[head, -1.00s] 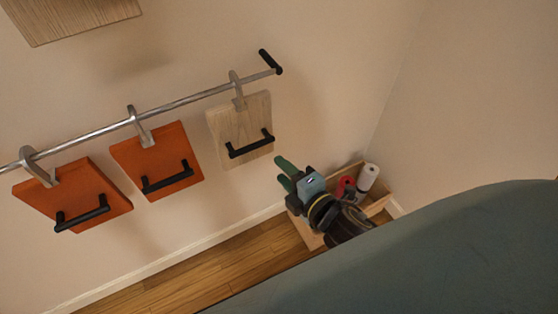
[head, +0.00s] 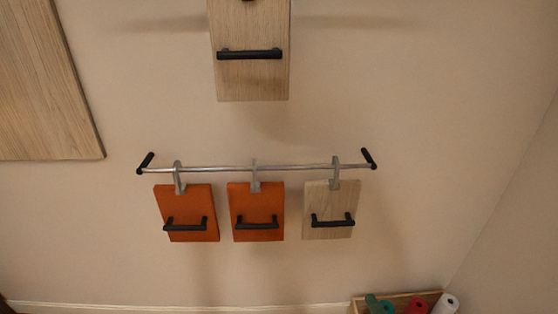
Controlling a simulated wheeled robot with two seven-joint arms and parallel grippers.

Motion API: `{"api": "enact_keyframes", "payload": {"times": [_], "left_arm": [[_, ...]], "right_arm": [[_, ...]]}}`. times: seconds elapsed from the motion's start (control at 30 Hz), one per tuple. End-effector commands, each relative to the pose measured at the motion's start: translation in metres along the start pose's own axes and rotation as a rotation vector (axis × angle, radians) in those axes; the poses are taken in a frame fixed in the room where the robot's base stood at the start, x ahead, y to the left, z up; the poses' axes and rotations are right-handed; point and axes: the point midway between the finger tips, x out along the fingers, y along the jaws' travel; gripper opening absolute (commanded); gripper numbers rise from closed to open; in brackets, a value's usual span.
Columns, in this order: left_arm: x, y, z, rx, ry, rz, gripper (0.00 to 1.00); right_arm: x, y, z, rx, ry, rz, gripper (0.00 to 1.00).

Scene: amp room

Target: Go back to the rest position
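I see nothing held there. My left gripper is not in view.
A metal rail (head: 215,168) on the wall carries two orange boards (head: 186,203) (head: 244,200) and one pale wooden board (head: 319,198), hanging on hooks. Another wooden board (head: 249,82) hangs above. Red (head: 417,304) and white (head: 446,303) rolls stand in the box. A large wooden panel (head: 45,85) is upper left.

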Motion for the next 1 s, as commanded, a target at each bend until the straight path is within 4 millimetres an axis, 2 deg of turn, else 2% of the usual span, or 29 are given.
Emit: {"api": "enact_keyframes", "payload": {"times": [0.17,0.4,0.53,0.67,0.8,0.87,1.0], "left_arm": [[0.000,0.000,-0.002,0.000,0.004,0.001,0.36],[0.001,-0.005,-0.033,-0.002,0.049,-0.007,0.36],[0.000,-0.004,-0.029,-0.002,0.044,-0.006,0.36],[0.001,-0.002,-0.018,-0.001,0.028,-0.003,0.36],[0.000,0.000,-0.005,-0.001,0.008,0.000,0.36],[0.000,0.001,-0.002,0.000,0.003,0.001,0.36],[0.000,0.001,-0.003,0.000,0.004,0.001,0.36]], "right_arm": [[-0.004,-0.005,0.018,-0.109,0.030,-0.016,0.41],[-0.009,-0.009,0.043,-0.253,0.071,-0.039,0.41],[-0.011,-0.012,0.059,-0.336,0.093,-0.057,0.41],[-0.005,-0.064,0.089,-0.235,0.039,-0.173,0.41],[-0.006,-0.120,0.129,-0.125,-0.036,-0.299,0.41],[-0.010,-0.148,0.150,-0.068,-0.081,-0.359,0.41],[-0.032,-0.216,0.207,0.093,-0.225,-0.501,0.41]]}}
